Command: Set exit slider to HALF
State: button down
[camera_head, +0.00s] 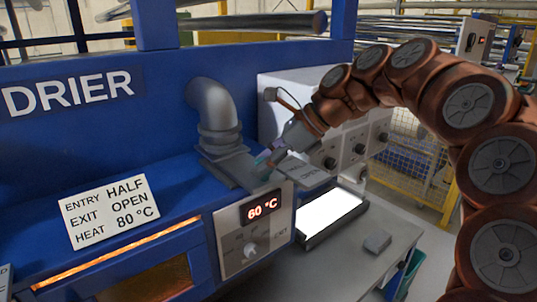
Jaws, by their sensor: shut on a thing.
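The exit slider (304,172) is a flat grey plate by the foot of the grey bent duct (215,115) on the blue drier. The plate sticks out to the right, and the word OPEN shows on it. My gripper (266,160) comes in from the upper right. Its teal fingertips are shut at the slider's left end, beside the duct foot. The grip itself is small and partly hidden. A white card (112,211) on the drier reads ENTRY HALF, EXIT OPEN, HEAT 80 °C.
A heat panel (228,246) with a knob and a red 60 °C display (262,207) sits below the slider. A white cabinet with black knobs (359,149) stands behind my gripper. A lit white panel (332,212) and a grey block (377,241) lie on the bench at right.

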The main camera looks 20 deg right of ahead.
jog(key=shift+s+d, duration=0.1)
jog(key=shift+s, duration=0.05)
jog(key=c, duration=0.7)
grip_release()
jog(key=shift+o, duration=0.2)
jog(key=v, duration=1.2)
